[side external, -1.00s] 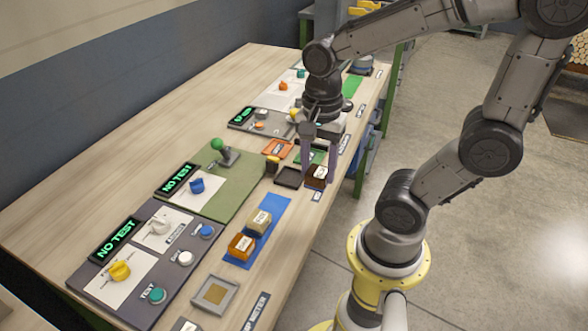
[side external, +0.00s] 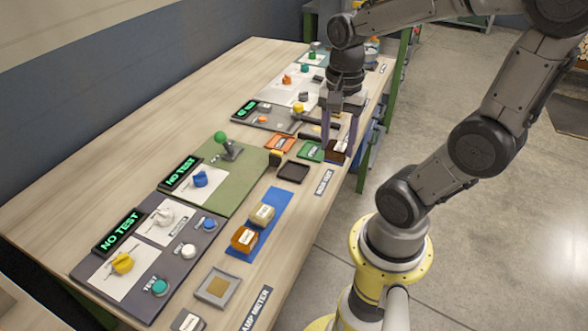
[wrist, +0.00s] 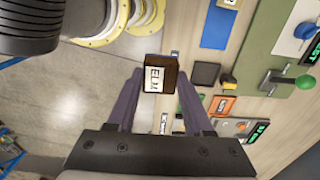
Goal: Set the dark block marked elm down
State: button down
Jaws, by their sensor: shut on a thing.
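The dark block marked ELM (wrist: 154,78) is between the two fingers of my gripper (wrist: 161,82) in the wrist view, its white label facing the camera. In the side view my gripper (side external: 338,148) is shut on the same dark block (side external: 336,157) near the table's right edge, just right of a green tray (side external: 310,151). The block's exact height above the table is hard to tell. The fingers partly hide it in the side view.
A dark empty tray (side external: 293,172) and an orange tray (side external: 280,143) lie to the left. A blue mat (side external: 262,222) bears a tan block (side external: 262,213) and an orange-brown block (side external: 244,238). A green lever (side external: 221,138) stands up from its panel. Floor lies beyond the table edge.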

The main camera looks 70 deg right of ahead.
jog(key=w+d+f, duration=0.2)
jog(key=w+f, duration=0.1)
jog(key=w, duration=0.1)
jog(key=w+d+f, duration=0.2)
jog(key=w+f, duration=0.1)
jog(key=w, duration=0.1)
jog(key=w+d+f, duration=0.2)
jog(key=w+f, duration=0.1)
jog(key=w, duration=0.1)
jog(key=shift+f, duration=0.2)
jog(key=shift+w+f, duration=0.2)
jog(key=shift+f, duration=1.6)
jog(key=shift+f, duration=0.15)
jog(key=shift+c, duration=1.5)
grip_release()
